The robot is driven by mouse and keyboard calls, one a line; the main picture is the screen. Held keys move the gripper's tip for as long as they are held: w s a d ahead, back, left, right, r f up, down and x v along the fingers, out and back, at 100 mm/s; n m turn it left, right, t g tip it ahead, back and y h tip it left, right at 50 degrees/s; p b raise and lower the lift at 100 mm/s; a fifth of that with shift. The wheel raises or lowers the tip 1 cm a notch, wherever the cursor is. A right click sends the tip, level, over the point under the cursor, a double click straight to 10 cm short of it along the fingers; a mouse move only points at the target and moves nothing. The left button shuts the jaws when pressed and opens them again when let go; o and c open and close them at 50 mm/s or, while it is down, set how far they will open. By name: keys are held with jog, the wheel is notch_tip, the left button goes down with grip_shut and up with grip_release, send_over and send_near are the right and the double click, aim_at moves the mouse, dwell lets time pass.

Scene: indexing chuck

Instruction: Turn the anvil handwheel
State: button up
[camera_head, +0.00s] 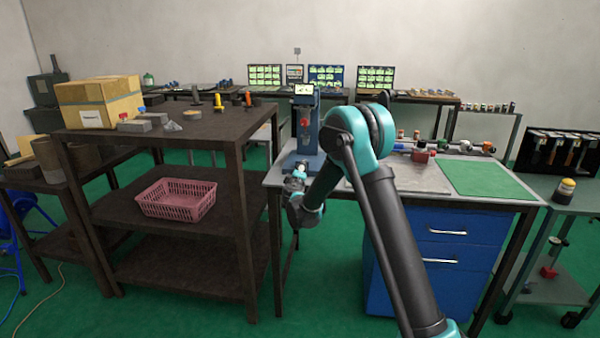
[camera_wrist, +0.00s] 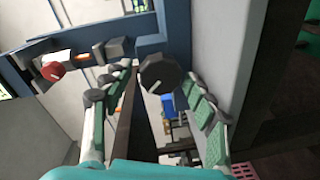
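The blue bench instrument (camera_head: 306,125) with a small screen and a red part stands at the left end of the workbench. In the wrist view, a dark round ribbed knob (camera_wrist: 160,73), which looks like the anvil handwheel, sits at the end of the instrument's blue frame (camera_wrist: 150,42). My gripper (camera_wrist: 158,78) is open, with one finger on each side of the knob. The fingertips are close to its rim; I cannot tell whether they touch it. In the head view my gripper (camera_head: 298,182) is low in front of the instrument, and the knob cannot be made out there.
The grey workbench top (camera_head: 405,177) with a green mat (camera_head: 485,178) is at the right, above blue drawers (camera_head: 450,240). A dark shelf unit (camera_head: 190,230) with a pink basket (camera_head: 176,200) stands close on the left. Green floor shows in the narrow gap between them.

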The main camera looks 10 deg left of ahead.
dwell(0.3)
jog(key=m, duration=0.5)
jog(key=shift+d+y, duration=0.1)
jog(key=shift+y, duration=0.2)
jog(key=m, duration=0.5)
jog(key=shift+t, duration=0.4)
jog(key=s+d, duration=0.1)
jog(key=s, duration=1.6)
jog(key=shift+s, duration=0.15)
jog(key=shift+d, duration=0.1)
